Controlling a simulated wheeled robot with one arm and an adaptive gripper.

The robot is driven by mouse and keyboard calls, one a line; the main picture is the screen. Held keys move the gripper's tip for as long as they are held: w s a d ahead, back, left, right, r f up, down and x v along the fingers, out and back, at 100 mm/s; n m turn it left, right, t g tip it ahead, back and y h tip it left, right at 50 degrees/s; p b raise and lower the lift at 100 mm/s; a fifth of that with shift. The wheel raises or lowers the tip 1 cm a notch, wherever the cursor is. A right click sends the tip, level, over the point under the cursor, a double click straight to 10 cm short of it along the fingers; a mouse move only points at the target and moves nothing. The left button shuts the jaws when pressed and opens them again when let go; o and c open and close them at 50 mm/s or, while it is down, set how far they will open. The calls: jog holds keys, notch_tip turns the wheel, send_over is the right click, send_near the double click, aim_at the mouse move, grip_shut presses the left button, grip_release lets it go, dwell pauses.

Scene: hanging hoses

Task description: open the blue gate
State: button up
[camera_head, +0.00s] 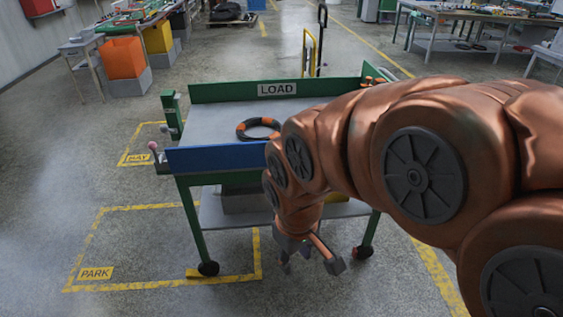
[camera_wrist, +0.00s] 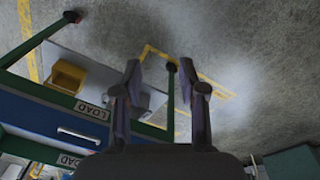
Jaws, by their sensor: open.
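The blue gate (camera_head: 205,158) is an upright panel along the near edge of a green cart (camera_head: 228,91), closing off its grey top. A pale pink knob (camera_head: 153,146) on a short stem stands at the gate's left end. My gripper (camera_head: 311,268) is open and empty, pointing down in front of the cart, lower than the gate and to its right. My arm hides the gate's right end. In the wrist view the open fingers (camera_wrist: 160,70) have nothing between them, and a blue panel (camera_wrist: 45,116) shows at left.
A black and orange hose ring (camera_head: 243,131) lies on the cart top. The cart has wheels and a lower shelf holding a yellow bin (camera_wrist: 66,77). The floor left of the cart, with a yellow PARK outline (camera_head: 97,273), is clear. Benches stand farther back.

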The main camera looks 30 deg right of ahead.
jog(key=w+d+f+n+t+b, duration=0.3)
jog(key=w+d+f+b, duration=0.15)
jog(key=w, duration=0.45)
jog(key=w+d+f+n+t+h+b, duration=0.1)
jog(key=w+d+f+n+t+b, duration=0.15)
jog(key=w+d+b, duration=0.4)
jog(key=w+d+f+n+t+b, duration=0.3)
jog(key=w+f+t+b, duration=0.1)
jog(key=w, duration=0.6)
jog(key=w+d+n+t+y+b, duration=0.2)
jog(key=w+d+n+t+b, duration=0.65)
jog(key=b, duration=0.45)
jog(key=shift+t, duration=0.6)
jog(key=shift+w+d+r, duration=0.25)
jog(key=shift+w+d, duration=0.05)
jog(key=shift+w, duration=0.55)
jog(key=shift+w+d+r, duration=0.2)
jog(key=shift+w+d, duration=0.1)
jog(key=shift+w, duration=0.6)
jog(key=shift+w+d+r, duration=0.25)
jog(key=shift+w+d, duration=0.05)
jog(key=shift+w, duration=0.55)
grip_shut()
